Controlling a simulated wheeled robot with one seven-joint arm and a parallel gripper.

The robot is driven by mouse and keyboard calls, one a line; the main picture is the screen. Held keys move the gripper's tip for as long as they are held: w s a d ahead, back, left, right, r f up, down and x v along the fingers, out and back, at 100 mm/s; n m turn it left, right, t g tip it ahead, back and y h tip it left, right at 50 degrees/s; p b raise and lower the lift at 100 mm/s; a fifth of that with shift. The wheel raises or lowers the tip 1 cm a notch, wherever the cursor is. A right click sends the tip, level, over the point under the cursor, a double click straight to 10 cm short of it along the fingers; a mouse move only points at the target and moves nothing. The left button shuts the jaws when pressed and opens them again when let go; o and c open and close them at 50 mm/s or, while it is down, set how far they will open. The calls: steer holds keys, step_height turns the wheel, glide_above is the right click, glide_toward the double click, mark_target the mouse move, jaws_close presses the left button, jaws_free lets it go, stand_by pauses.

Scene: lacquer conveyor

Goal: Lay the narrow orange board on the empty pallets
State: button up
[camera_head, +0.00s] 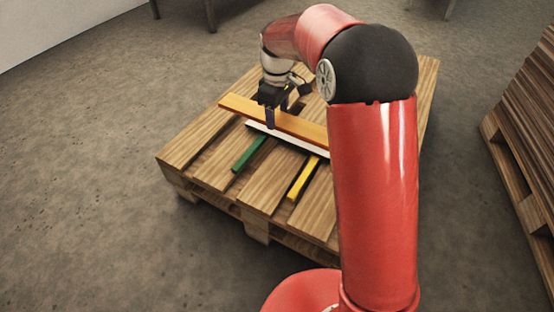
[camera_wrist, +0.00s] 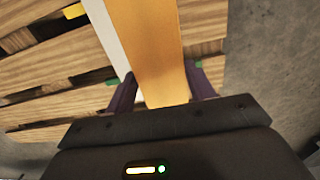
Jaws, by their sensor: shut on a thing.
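The narrow orange board (camera_head: 240,106) is in my gripper over the wooden pallet (camera_head: 190,150) in the head view. My gripper (camera_head: 270,120) is shut on it across its width. In the wrist view the orange board (camera_wrist: 148,45) runs up between the two dark fingers of the gripper (camera_wrist: 163,88). A white board (camera_head: 290,139) lies beside and along the orange board, on the nearer side. My arm hides the right end of the orange board in the head view. I cannot tell whether the orange board touches what is under it.
A green strip (camera_head: 248,153) and a yellow strip (camera_head: 303,178) lie on the pallet, running toward its near edge. Another wooden stack on a pallet (camera_head: 520,165) stands at the right. The floor left of the pallet is clear.

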step_height(320, 180, down, 16)
steer(key=b, duration=0.2)
steer(key=shift+f+b, duration=0.1)
steer(key=shift+b, duration=0.2)
steer(key=shift+f, duration=0.1)
steer(key=shift+f, duration=0.15)
steer(key=o, duration=1.1)
